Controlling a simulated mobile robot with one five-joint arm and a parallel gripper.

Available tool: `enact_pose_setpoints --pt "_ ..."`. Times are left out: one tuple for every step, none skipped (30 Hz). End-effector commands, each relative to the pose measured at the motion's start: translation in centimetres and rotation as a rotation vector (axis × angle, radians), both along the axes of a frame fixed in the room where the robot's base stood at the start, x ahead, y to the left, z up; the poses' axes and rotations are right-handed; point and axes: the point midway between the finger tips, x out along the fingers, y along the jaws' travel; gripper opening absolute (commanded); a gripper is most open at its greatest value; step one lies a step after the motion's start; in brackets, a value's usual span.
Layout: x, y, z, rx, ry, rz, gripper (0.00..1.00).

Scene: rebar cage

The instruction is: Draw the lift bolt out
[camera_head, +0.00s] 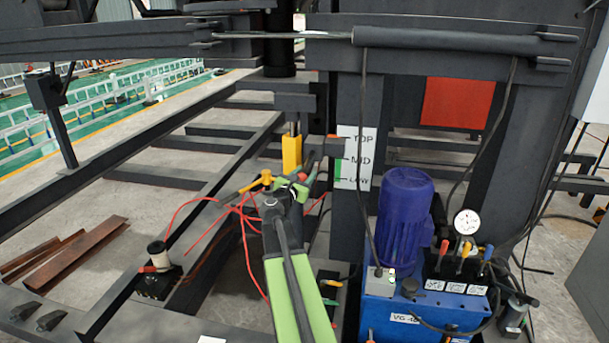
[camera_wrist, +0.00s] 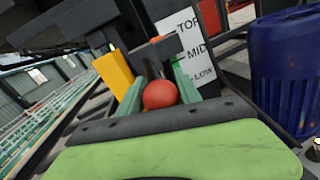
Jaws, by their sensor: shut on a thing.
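The lift bolt shows as a round red knob (camera_wrist: 159,95) in the wrist view. It sits between the two green fingers of my gripper (camera_wrist: 160,84), which is shut on it. The bolt's shank is hidden behind the knob, so I cannot tell how deep it sits. In the head view my gripper (camera_head: 299,186) reaches to the lower right of a yellow upright block (camera_head: 291,153), in front of the dark frame. The block is also in the wrist view (camera_wrist: 114,74). A white TOP, MID, LOW scale (camera_head: 357,158) is fixed just right of it.
A blue motor (camera_head: 404,216) and blue pump unit (camera_head: 427,304) with a gauge (camera_head: 466,222) and coloured levers stand close on the right. Dark beams cross the left floor.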

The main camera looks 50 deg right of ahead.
Motion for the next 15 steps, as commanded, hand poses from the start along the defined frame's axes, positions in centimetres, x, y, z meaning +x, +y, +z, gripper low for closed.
enact_pose_setpoints --pt "0.00 0.04 -0.01 0.000 0.000 0.000 0.13" --pt "0.01 0.06 0.00 0.000 0.000 0.000 0.09" --pt "0.02 0.06 0.00 0.000 0.000 0.000 0.04" --pt "0.03 0.07 -0.01 0.000 0.000 0.000 0.00" --pt "0.03 0.07 -0.01 0.000 0.000 0.000 0.00" --pt "0.03 0.10 -0.01 0.000 0.000 0.000 0.00" --pt "0.04 0.10 -0.01 0.000 0.000 0.000 0.00" --pt "0.05 0.10 0.00 0.000 0.000 0.000 0.00" --pt "0.06 0.11 0.00 0.000 0.000 0.000 0.00" --pt "0.06 0.12 -0.01 0.000 0.000 0.000 0.00" --pt "0.07 0.12 -0.01 0.000 0.000 0.000 0.00" --pt "0.06 0.13 -0.01 0.000 0.000 0.000 0.00" --pt "0.05 0.17 -0.01 0.000 0.000 0.000 0.00" --pt "-0.01 0.25 0.00 0.000 0.000 0.000 0.00" --pt "-0.14 0.48 0.00 0.000 0.000 0.001 0.00"
